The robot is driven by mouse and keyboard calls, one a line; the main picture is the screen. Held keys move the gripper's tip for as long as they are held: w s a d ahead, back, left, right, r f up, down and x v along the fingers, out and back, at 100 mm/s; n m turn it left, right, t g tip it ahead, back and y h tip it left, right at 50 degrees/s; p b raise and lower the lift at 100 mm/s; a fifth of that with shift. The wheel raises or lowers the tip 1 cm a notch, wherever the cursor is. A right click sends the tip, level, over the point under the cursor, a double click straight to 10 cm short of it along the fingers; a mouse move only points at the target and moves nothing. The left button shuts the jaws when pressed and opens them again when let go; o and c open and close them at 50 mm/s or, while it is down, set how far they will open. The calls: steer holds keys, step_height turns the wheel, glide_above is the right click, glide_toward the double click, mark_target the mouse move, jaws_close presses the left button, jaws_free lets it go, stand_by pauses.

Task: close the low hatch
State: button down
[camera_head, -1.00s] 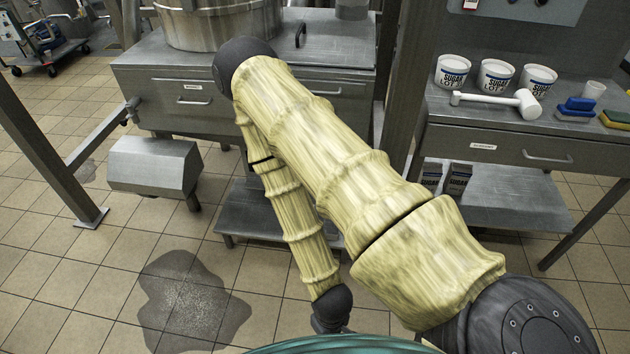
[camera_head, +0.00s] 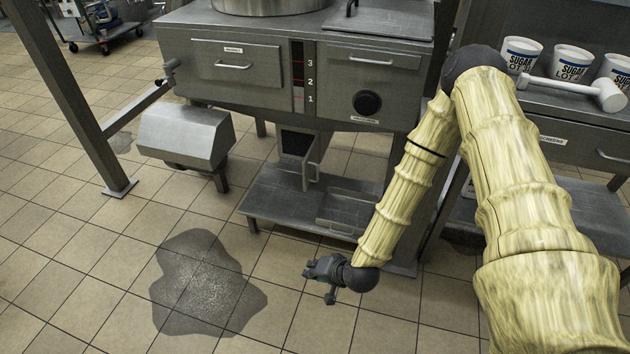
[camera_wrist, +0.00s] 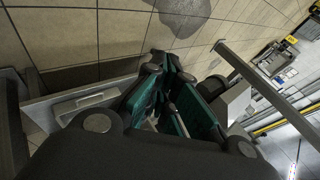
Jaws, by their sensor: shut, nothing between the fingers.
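Under the jacketed mixer (camera_head: 220,90), a low square chute with a dark opening (camera_head: 296,144) shows in the head view. A grey metal flap (camera_head: 312,162), apparently the low hatch, stands out from the opening's right side, so the hatch looks open. My gripper (camera_head: 318,270) is shut and empty, low over the floor, in front of the low shelf and apart from the flap. In the wrist view, the teal-and-black fingers of my gripper (camera_wrist: 165,85) are together. I cannot make out the hatch for certain in that view.
The low metal shelf (camera_head: 275,208) lies below the chute, with a shallow tray-like piece on it. A grey hooded box (camera_head: 185,135) stands to the left. A wet patch (camera_head: 205,285) lies on the tiles. A bench with sugar tubs (camera_head: 571,62) and a mallet is at right.

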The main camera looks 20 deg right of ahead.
steer(key=w+d+m+t+b, duration=0.45)
steer(key=w+b, duration=0.25)
steer(key=w, duration=0.7)
steer(key=w+d+r+m+t+h+b, duration=0.1)
steer(key=w+d+r+m+t+b, duration=0.45)
steer(key=w+d, duration=0.55)
steer(key=n+b, duration=0.1)
steer(key=b, duration=0.3)
glide_toward(307, 160)
steer(key=w+d, duration=0.3)
steer(key=a, duration=0.1)
steer(key=w, duration=0.1)
steer(key=a, duration=0.1)
steer(key=shift+w+a+f+b, duration=0.3)
steer(key=shift+b, duration=0.1)
steer(key=shift+w+a+r, duration=0.1)
steer(key=shift+w+a, duration=0.2)
steer(key=shift+a, duration=0.15)
steer(key=shift+a, duration=0.15)
steer(key=shift+w+a+h, duration=0.2)
steer(key=shift+a+h, duration=0.1)
steer(key=shift+h, duration=0.4)
